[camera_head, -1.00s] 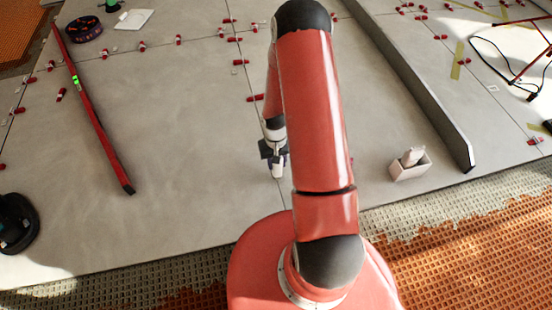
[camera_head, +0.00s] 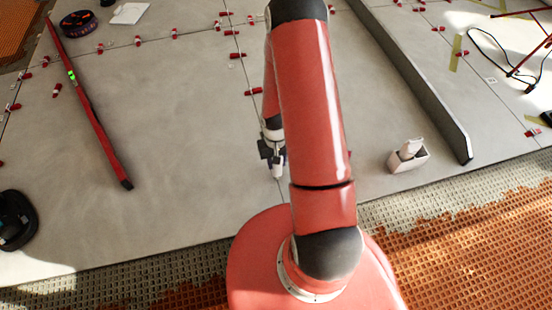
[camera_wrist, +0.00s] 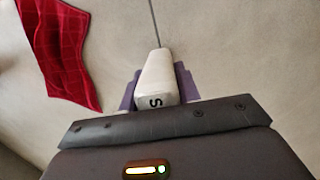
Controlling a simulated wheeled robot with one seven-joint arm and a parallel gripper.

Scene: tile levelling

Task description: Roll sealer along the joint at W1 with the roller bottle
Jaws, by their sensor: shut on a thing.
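My gripper (camera_head: 273,158) is shut on the white roller bottle, held with its narrow end pointing down at the floor. In the wrist view the roller bottle (camera_wrist: 155,78) sits between the purple fingers (camera_wrist: 156,88), with a dark "S"-like mark on it. The tile joint (camera_wrist: 154,22) runs as a thin dark line up to the bottle's tip. Whether the tip touches the floor I cannot tell. In the head view the joint (camera_head: 243,75) runs down toward the gripper, partly hidden by my arm. No W1 marking is readable.
A small white box (camera_head: 408,162) with a white object in it stands right of my arm. A long grey bar (camera_head: 415,85) lies farther right, a red level (camera_head: 92,110) left. Red clips (camera_head: 237,56) line the joints.

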